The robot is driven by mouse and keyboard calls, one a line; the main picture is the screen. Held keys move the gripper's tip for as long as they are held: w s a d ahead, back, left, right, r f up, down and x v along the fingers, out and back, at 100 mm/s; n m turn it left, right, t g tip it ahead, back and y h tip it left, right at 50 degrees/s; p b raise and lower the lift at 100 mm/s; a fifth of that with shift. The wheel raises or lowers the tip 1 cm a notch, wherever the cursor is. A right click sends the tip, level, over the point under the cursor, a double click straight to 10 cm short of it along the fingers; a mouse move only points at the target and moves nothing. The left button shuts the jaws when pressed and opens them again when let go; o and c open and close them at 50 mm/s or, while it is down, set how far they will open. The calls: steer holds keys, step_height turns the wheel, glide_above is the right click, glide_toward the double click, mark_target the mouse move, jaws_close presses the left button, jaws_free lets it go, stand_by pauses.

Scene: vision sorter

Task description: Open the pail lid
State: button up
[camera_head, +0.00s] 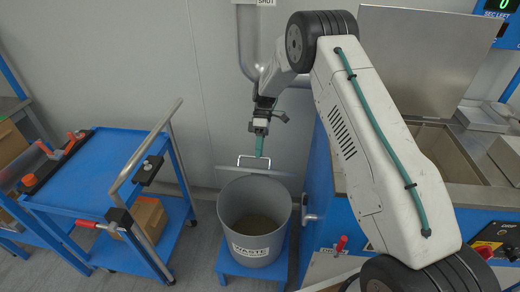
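The grey waste pail (254,243) stands on a low blue stand, and its mouth is uncovered toward me. I see down to dark contents. The pail lid (232,168) is raised behind the mouth and shows almost edge-on as a thin grey band. Its pale bar handle (246,155) sticks up from the band. My gripper (260,150) reaches down to this handle, and its teal fingers meet the bar near its right half. The fingers overlap in this view and look closed on the bar. The lid's hinge is not clearly visible.
A blue cart (83,170) with a metal rail stands left of the pail, a cardboard box (148,216) on its lower shelf. A blue-sided metal bench (313,175) stands close on the right, partly behind my arm. The grey wall is just behind.

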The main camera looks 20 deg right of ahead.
steer(key=s+r, duration=0.2)
steer(key=s, duration=0.6)
steer(key=s+r, duration=0.3)
steer(key=s, duration=0.5)
steer(key=shift+d, duration=0.2)
